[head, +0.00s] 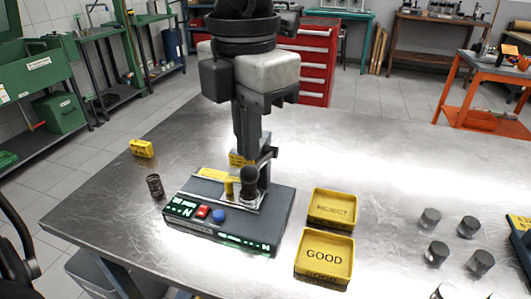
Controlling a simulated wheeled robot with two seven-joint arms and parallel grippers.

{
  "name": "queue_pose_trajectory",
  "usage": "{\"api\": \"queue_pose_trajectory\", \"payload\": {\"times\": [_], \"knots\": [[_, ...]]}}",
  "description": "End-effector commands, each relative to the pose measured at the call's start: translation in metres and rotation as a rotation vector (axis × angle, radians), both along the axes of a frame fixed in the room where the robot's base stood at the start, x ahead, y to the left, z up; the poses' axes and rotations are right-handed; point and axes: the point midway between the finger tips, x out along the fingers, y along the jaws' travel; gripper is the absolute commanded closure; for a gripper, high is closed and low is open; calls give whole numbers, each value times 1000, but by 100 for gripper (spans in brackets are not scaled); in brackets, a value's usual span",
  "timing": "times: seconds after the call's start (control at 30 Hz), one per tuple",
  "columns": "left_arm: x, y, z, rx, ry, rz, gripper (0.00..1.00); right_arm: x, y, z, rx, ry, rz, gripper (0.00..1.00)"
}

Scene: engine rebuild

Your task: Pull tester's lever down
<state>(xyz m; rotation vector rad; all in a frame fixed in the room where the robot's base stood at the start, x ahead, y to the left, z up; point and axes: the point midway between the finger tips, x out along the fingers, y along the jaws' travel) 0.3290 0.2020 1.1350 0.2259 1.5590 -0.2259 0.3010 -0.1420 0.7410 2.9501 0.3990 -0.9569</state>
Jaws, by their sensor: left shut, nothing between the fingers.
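The spring tester (222,238) sits on the steel table, with green displays, a red button and a blue button on its front. A short yellow post and a dark round plunger (249,181) stand on its top. A dark lever-like bar (267,156) shows at the upper right of the plunger. My left gripper (246,148) comes down from above, over the rear of the tester. Its fingers are shut with nothing held. They overlap the tester's upright and hide part of it. I cannot tell whether they touch the lever. My right gripper is not in view.
A dark coil spring (154,186) stands left of the tester, with a small yellow block (142,148) behind it. Yellow REJECT (318,222) and GOOD (311,279) trays lie to the right. Several grey cylinders (437,251) stand farther right. The table behind the trays is clear.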

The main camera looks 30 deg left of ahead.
Motion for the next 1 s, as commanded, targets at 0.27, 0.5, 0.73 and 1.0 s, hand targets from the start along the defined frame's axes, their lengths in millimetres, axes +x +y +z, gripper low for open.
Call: {"api": "queue_pose_trajectory", "payload": {"times": [0.27, 0.5, 0.73, 1.0], "knots": [[0, 0, 0, 0, 0, 0, 100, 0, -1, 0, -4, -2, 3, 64], [0, 0, -6, 0, 0, 0, 100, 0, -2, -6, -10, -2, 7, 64], [0, 0, -15, 0, -1, 0, 100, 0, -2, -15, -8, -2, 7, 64], [0, 0, -24, 1, -1, 0, 100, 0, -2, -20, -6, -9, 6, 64]]}}
